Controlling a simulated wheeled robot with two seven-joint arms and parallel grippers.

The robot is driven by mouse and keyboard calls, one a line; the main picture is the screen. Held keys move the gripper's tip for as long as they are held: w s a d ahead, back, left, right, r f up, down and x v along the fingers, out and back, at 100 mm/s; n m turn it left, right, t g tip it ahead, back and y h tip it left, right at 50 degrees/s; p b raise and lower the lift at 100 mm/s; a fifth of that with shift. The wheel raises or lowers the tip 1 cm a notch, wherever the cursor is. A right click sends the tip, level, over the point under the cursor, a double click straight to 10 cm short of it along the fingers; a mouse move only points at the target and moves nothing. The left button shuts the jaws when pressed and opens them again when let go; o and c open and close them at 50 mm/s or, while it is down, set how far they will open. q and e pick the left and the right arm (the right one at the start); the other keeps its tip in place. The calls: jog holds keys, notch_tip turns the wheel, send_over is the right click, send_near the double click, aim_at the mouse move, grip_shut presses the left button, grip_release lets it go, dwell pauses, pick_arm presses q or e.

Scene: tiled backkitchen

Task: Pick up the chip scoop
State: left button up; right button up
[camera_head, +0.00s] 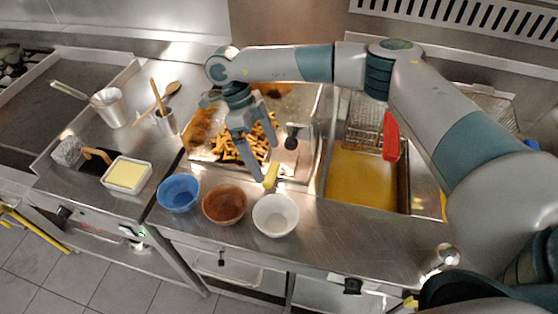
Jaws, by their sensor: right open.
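What looks like the chip scoop (271,175) shows a yellow handle at the front edge of the metal chip tray (304,120). Its metal body is hard to tell from the shiny tray. My right gripper (264,154) reaches in from the right and points down over the tray, in front of the chips (226,148). Its fingers are apart and nothing shows between them. The fingertips are close to the yellow handle; I cannot tell whether they touch it. My left gripper is out of view.
Blue (178,192), brown (224,204) and white (275,215) bowls stand in front of the tray. A fryer (360,181) with a red-handled basket (364,127) is to the right. A utensil pot (166,123) and butter dish (127,175) stand left.

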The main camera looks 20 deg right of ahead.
aim_at(272, 170)
jog(key=shift+f, duration=0.15)
jog(key=shift+s+d+f+p, duration=0.25)
jog(key=shift+f+p, duration=0.4)
jog(key=shift+p, duration=0.4)
jog(key=p+x, duration=0.1)
jog(key=x, duration=0.1)
jog(key=shift+d+f+p, duration=0.1)
jog(key=shift+f+p, duration=0.25)
jog(key=shift+f, duration=0.05)
jog(key=shift+s+d+f, duration=0.1)
jog(key=shift+s+f, duration=0.05)
jog(key=shift+f, duration=0.25)
jog(key=c, duration=1.5)
